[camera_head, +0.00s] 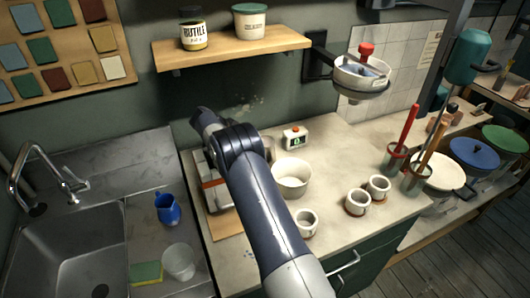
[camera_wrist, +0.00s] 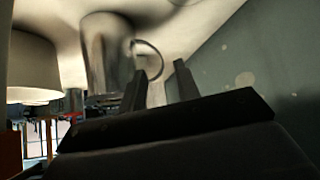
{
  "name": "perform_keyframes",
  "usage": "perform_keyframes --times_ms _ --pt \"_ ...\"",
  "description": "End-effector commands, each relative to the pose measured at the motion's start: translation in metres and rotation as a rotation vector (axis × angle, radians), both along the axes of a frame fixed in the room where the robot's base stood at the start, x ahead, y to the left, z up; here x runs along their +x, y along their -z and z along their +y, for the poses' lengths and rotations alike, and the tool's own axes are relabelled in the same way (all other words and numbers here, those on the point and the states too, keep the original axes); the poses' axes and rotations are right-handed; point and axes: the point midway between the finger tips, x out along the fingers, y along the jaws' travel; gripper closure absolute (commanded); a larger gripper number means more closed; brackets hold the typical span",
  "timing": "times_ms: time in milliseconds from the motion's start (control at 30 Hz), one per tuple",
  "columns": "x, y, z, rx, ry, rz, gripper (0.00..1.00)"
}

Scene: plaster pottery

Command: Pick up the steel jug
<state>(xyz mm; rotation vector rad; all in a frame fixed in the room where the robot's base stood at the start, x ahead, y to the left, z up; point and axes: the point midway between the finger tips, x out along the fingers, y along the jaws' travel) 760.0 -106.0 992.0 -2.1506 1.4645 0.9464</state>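The steel jug (camera_wrist: 106,55) shows in the wrist view, shiny grey, with a thin curved handle (camera_wrist: 157,52) on its right side. That view looks upside down. My gripper (camera_wrist: 160,70) is open, its two dark fingers apart, pointing toward the handle side of the jug. The handle's loop appears near the left finger and the gap; I cannot tell whether it lies between the fingers or just beyond them.
A white bowl (camera_head: 292,180) stands on the counter right of my arm, also in the wrist view (camera_wrist: 33,65). A small timer (camera_head: 295,138) and several white cups (camera_head: 357,201) stand nearby. A wooden shelf (camera_head: 230,47) hangs above; a sink (camera_head: 70,240) is left.

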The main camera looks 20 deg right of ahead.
Motion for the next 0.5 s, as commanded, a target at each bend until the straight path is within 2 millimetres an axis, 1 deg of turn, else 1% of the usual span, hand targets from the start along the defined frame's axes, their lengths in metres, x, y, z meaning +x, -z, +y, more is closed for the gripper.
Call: perform_keyframes --times_ms 67,200,367,500 --pt "0.003 0.003 -0.008 0.0 0.001 0.002 0.69" --pt "0.007 0.016 -0.019 0.0 0.001 0.002 0.69" --pt "0.01 0.024 -0.025 0.0 0.0 0.0 0.69" --pt "0.01 0.025 -0.026 -0.001 0.0 0.0 0.69"
